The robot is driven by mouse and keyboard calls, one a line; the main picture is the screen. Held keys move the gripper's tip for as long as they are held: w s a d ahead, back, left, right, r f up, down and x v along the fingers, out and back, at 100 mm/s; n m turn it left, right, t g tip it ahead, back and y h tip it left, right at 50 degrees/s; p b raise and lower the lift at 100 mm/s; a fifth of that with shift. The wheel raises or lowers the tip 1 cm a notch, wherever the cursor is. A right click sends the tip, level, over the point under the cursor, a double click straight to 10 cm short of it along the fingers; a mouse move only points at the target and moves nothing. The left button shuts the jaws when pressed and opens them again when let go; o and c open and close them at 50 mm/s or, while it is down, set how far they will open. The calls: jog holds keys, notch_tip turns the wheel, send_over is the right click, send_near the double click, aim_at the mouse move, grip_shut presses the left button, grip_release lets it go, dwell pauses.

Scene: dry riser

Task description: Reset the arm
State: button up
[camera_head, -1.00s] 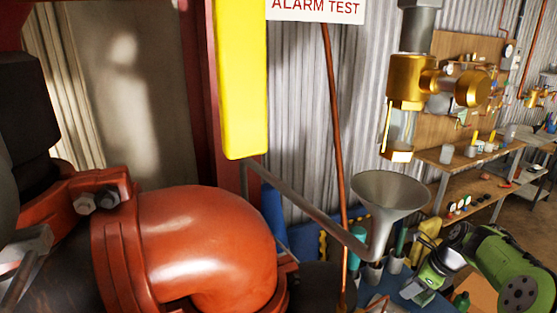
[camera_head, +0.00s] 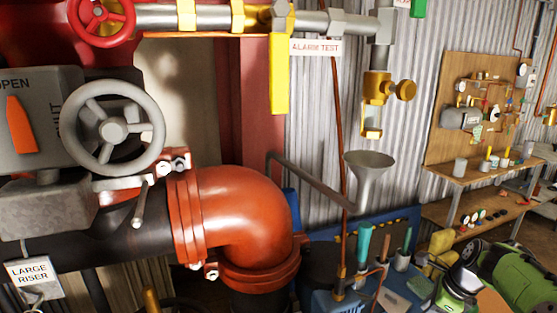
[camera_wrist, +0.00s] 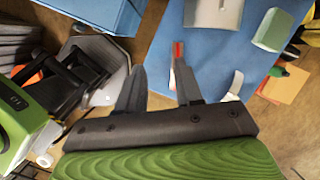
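My gripper (camera_wrist: 160,68) shows in the wrist view, with two dark fingers apart and nothing between them. It points over the floor area and a blue surface (camera_wrist: 190,52). In the head view my green arm (camera_head: 515,275) is folded low at the bottom right corner. It is apart from the riser pipework, and the fingers cannot be made out there.
An orange pipe elbow (camera_head: 235,215), a grey handwheel (camera_head: 113,128) and a red handwheel (camera_head: 100,18) fill the left. A grey funnel (camera_head: 368,172) stands below a brass valve (camera_head: 378,90). A blue tool table (camera_head: 325,300) is near my arm. A workbench (camera_head: 480,172) stands at right.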

jog(key=s+a+r+n+h, duration=0.2)
jog(key=s+a+r+n, duration=0.3)
jog(key=a+r+n, duration=0.15)
jog(key=s+a+r+n+h, duration=0.1)
jog(key=s+a+r+n, duration=0.45)
jog(key=a, duration=0.25)
jog(key=s+a+n+t, duration=0.1)
jog(key=s+a+n, duration=0.2)
jog(key=s+n, duration=0.3)
jog(key=s+a+n+t, duration=0.1)
jog(key=s+a+n, duration=0.3)
jog(key=s+n, duration=0.3)
jog(key=s, duration=0.3)
jog(key=shift+s+t+y, duration=0.2)
jog(key=shift+t+y, duration=0.1)
